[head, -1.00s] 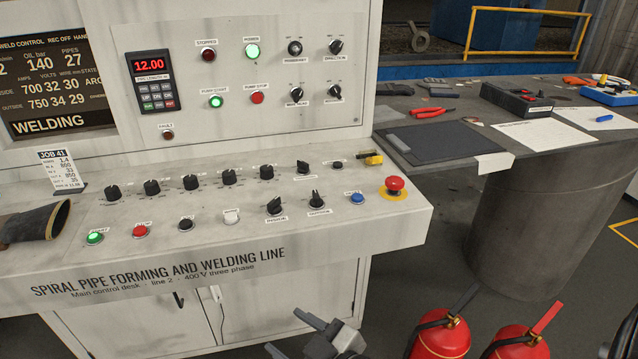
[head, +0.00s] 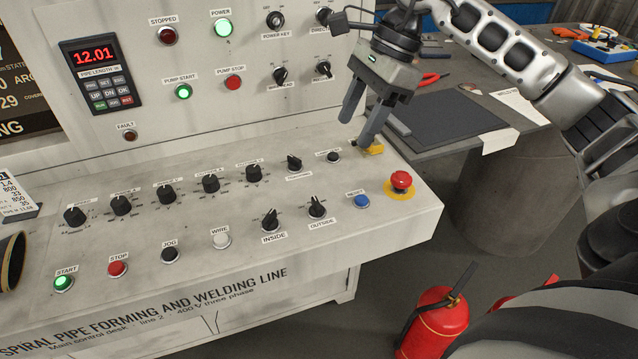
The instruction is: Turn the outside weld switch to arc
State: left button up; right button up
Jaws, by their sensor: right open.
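The outside weld switch (head: 317,206) is a black rotary knob above the OUTSIDE label, on the right part of the desk's sloped panel. Its pointer leans up and slightly left; its position marks are too small to read. The similar inside switch (head: 270,219) is just left of it. My right gripper (head: 359,129) hangs fingers-down above the back right of the panel, open and empty. It is up and to the right of the outside switch, apart from it. Its right finger overlaps the yellow piece in the picture. My left gripper is not in view.
A red emergency stop (head: 400,181) on a yellow ring and a blue reset button (head: 361,201) sit right of the switch. A yellow padlock-like piece (head: 374,149) is behind. A row of black knobs (head: 210,183) runs left. Fire extinguishers (head: 437,322) stand on the floor.

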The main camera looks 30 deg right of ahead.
aim_at(318, 202)
jog(key=p+x, duration=0.1)
jog(key=x, duration=1.4)
jog(key=shift+a+f+p, duration=0.2)
jog(key=shift+a+p, duration=0.1)
jog(key=shift+p, duration=0.05)
jog(key=c, duration=1)
